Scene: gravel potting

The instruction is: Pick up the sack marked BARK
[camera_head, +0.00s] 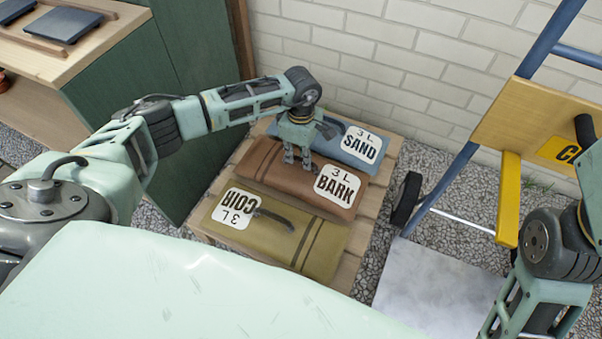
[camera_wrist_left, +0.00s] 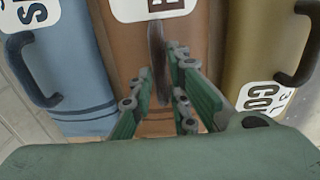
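The brown sack marked BARK (camera_head: 270,174) lies flat between the blue SAND sack (camera_head: 345,145) and the olive COIR-like sack (camera_head: 290,238). My left gripper (camera_head: 297,159) points down over the brown sack, beside its white label. In the left wrist view the brown sack (camera_wrist_left: 118,55) runs up the middle, with its dark handle (camera_wrist_left: 158,62) standing between my spread fingers. The fingers look apart, with nothing clamped; whether one touches the handle I cannot tell. My right arm shows at the lower right of the head view, but its gripper does not.
The sacks lie on a slatted wooden pallet (camera_head: 372,200) against a white brick wall. A blue hand truck (camera_head: 445,195) with a pale metal plate stands to the right. A green cabinet (camera_head: 135,90) with a wooden top is at the left. Gravel covers the ground.

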